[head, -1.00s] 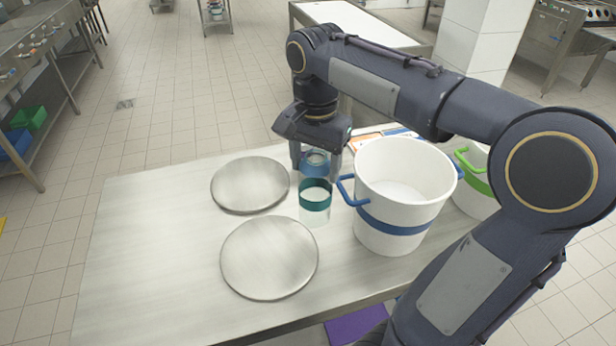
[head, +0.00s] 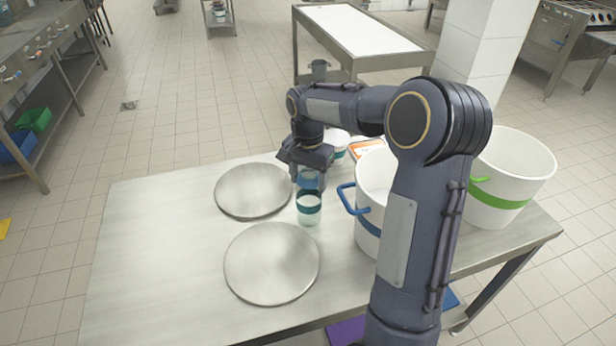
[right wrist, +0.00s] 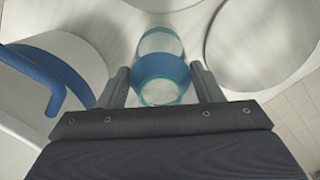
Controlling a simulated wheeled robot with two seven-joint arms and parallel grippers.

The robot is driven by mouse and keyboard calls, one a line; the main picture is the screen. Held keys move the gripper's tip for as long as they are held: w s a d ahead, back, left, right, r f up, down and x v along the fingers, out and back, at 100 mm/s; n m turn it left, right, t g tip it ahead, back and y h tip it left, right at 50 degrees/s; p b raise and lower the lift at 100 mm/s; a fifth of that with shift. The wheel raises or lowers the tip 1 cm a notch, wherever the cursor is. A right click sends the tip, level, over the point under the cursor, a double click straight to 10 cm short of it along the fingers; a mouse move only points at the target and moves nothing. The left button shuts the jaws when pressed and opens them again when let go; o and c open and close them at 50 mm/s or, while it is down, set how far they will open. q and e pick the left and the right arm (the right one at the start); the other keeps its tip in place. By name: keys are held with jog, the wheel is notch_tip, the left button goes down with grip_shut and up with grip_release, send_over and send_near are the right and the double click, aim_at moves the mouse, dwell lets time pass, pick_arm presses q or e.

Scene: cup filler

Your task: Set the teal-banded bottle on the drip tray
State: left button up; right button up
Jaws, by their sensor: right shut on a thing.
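The clear bottle with a teal band (head: 309,217) and a bluish upper part stands upright on or just above the steel table, right of two round steel plates. I cannot tell whether its base touches the table. My right gripper (head: 308,176) is above it, shut on its upper part. In the right wrist view the bottle (right wrist: 160,42) sits between the two fingers (right wrist: 161,84). The far plate (head: 253,190) and the near plate (head: 271,263) lie flat and empty; neither is clearly marked as the drip tray. My left gripper is not in view.
A white bucket with a blue handle (head: 348,200) stands close right of the bottle, partly behind my right arm. A white bucket with a green band (head: 497,201) stands farther right. A white container (head: 338,143) is behind the gripper. The table's left side (head: 150,250) is clear.

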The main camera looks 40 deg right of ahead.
jog(key=shift+f, duration=0.2)
jog(key=o, duration=1.2)
